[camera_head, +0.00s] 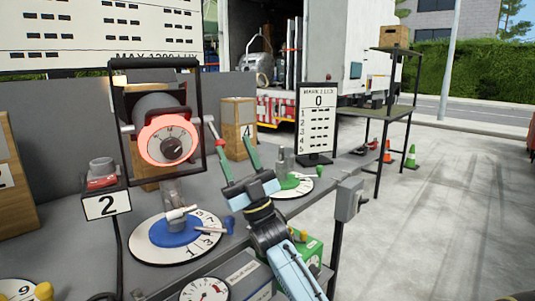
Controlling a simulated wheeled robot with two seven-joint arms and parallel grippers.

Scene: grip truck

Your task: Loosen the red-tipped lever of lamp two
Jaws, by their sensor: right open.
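Lamp two (148,104) is a dark cylinder with a glowing red-rimmed dial face, held in a black frame at the left. It stands over a round white dial plate with a blue hub (177,232). The red-tipped lever (219,141) shows at the right side of the lamp's frame. My right gripper (233,150) is open, its two green fingers apart and pointing up, just below and right of the lever. I see nothing held between them. My left gripper is out of view.
A second dial plate with a green hub (291,187) lies behind my right arm. A gauge (204,290) and green box sit at the front.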

